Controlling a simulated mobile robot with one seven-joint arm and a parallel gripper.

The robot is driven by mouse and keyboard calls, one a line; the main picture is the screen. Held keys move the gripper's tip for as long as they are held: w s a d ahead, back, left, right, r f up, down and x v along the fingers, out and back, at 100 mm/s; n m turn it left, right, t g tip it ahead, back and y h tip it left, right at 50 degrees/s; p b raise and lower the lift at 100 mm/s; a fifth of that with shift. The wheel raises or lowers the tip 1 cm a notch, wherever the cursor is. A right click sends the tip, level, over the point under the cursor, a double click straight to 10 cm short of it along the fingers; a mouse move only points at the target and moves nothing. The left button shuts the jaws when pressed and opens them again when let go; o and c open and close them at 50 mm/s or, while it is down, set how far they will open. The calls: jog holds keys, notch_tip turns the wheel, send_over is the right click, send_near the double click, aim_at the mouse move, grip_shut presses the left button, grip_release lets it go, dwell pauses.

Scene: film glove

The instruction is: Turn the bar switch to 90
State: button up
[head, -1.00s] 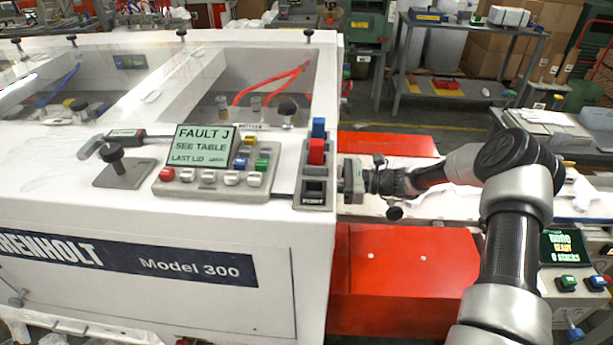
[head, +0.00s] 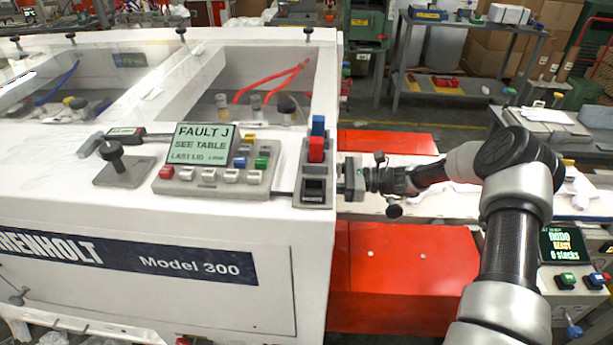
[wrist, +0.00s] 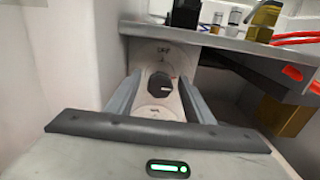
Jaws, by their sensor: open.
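In the wrist view a dark knob (wrist: 160,85) with a small white mark sits on a pale, rounded plate (wrist: 155,113) with small lettering above and below it. My gripper (wrist: 158,90) is open, with one grey finger on each side of the knob. I cannot tell whether either finger touches it. In the head view my gripper (head: 343,180) is at the right side of the white machine (head: 200,290), and the knob is hidden there.
On the machine top are a panel with a green screen (head: 203,145), a red and blue switch block (head: 316,150) and a black-knobbed lever (head: 113,155). A red base (head: 400,275) lies below my gripper. A small console (head: 565,250) is at the right.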

jog(key=d+b, duration=0.1)
jog(key=d, duration=1.6)
jog(key=shift+s, duration=0.3)
jog(key=shift+d, duration=0.1)
